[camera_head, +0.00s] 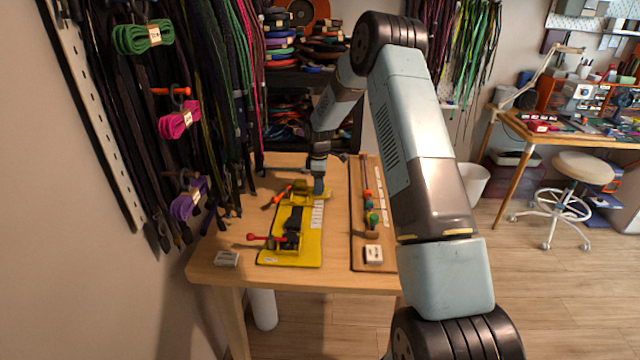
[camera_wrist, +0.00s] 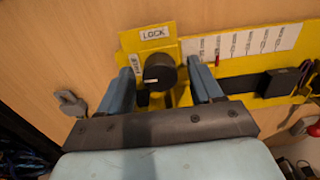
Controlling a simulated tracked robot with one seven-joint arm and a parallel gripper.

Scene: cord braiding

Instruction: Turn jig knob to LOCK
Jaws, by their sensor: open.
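The yellow jig (camera_head: 313,247) lies on the wooden table. In the wrist view its round black knob (camera_wrist: 164,69) stands on a yellow plate, with a white LOCK label (camera_wrist: 154,33) above it and a sideways label (camera_wrist: 136,64) to its left. A small white mark on the knob sits at its lower left, toward the sideways label, not LOCK. My gripper (camera_wrist: 160,68) is open, one finger on each side of the knob, with visible gaps. In the head view my gripper (camera_head: 319,187) is at the jig's far end, and I cannot make out the knob there.
An orange-handled clamp (camera_head: 282,194) and a red-handled clamp (camera_head: 262,238) stick out on the jig's left. A brown board (camera_head: 360,252) with coloured spools lies to the right. A small grey block (camera_head: 227,259) sits at the front left. Cords hang at the left wall.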

